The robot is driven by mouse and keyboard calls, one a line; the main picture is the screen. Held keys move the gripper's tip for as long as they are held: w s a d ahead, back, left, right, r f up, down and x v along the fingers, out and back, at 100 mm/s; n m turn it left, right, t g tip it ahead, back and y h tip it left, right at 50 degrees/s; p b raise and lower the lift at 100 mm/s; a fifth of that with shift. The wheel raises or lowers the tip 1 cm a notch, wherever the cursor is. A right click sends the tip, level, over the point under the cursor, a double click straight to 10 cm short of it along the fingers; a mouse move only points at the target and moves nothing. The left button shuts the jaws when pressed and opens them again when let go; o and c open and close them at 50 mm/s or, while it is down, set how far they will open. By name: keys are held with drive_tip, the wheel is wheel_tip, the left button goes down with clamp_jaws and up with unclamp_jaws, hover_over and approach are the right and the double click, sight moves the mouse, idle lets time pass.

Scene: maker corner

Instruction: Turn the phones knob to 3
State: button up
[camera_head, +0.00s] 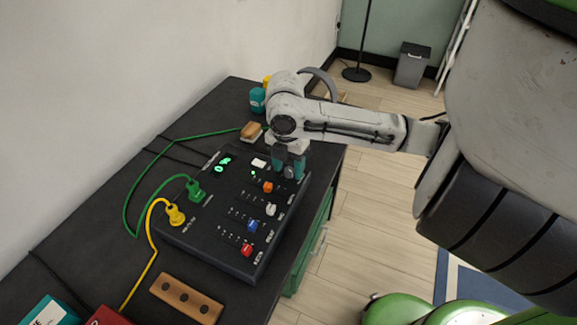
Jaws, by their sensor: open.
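A dark control box (208,228) lies on the black bench, with a green-lit display (222,164) near its far left corner. Several coloured controls sit on its top: orange (267,187), white (271,210), blue (252,226) and red (247,249). Their printed labels are too small to read, so I cannot tell which control is the phones knob. My gripper (289,170) points down over the box's far right corner, with its teal fingers open. A small dark round shape shows between or just below the fingers. Whether they touch it is unclear.
A green plug (194,190) and a yellow plug (176,215) with cables stand at the box's left side. A wooden block with holes (186,298) lies in front. A brown-topped block (251,131) and a teal container (257,100) stand behind. The bench's right edge is close.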

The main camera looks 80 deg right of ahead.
drive_tip(key=shift+c, duration=0.5)
clamp_jaws()
drive_tip(key=m+p, duration=0.2)
drive_tip(key=m, duration=0.1)
drive_tip(key=shift+m, duration=0.4)
drive_tip(key=m+p, duration=0.2)
drive_tip(key=m, duration=0.3)
drive_tip(key=m+p, duration=0.1)
drive_tip(key=m, duration=0.4)
drive_tip(key=shift+m+t+p, duration=0.3)
drive_tip(key=shift+m+p, duration=0.5)
drive_tip(key=shift+m, duration=1.2)
drive_tip(key=shift+s, duration=0.1)
